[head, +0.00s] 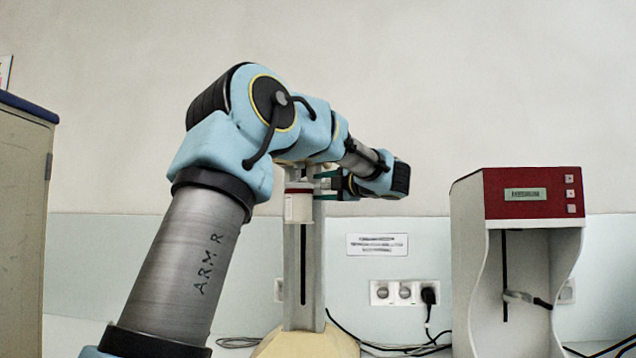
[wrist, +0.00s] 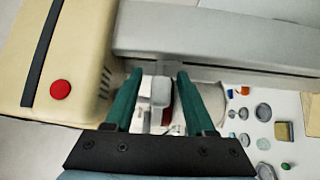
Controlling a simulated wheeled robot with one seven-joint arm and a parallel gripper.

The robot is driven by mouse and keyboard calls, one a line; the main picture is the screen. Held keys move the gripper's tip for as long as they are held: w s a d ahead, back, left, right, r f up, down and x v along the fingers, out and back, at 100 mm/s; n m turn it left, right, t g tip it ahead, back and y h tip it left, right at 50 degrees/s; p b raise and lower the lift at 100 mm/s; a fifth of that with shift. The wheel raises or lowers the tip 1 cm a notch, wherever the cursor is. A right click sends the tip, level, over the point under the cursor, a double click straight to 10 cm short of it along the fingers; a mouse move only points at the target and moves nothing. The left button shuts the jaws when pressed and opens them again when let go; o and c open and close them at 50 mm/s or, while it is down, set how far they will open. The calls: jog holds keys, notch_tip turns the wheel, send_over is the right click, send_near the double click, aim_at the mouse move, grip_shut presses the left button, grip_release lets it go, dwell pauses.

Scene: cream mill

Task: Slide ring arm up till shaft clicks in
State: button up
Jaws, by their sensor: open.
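A mixing stand with a pale grey slotted column (head: 315,270) and cream base (head: 305,345) stands behind my arm in the head view. A whitish jar (head: 298,208) is high in front of the column. My gripper (head: 322,183) is beside the column's upper part, with green fingers. In the wrist view my gripper (wrist: 157,82) is open, its fingers apart on either side of a small grey bracket (wrist: 160,92) next to the grey column (wrist: 215,40). I cannot tell whether the fingers touch it. The shaft is hidden, and the ring itself is not clear.
A red-topped machine (head: 530,192) with a slotted back and a small grey arm (head: 525,298) stands right. Sockets (head: 405,292) and black cables are behind. A cabinet (head: 22,210) is left. In the wrist view, several round lids (wrist: 263,112) lie on the table.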

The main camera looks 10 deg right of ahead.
jog(key=shift+x, duration=0.8)
jog(key=shift+c, duration=0.2)
grip_shut()
dwell(0.7)
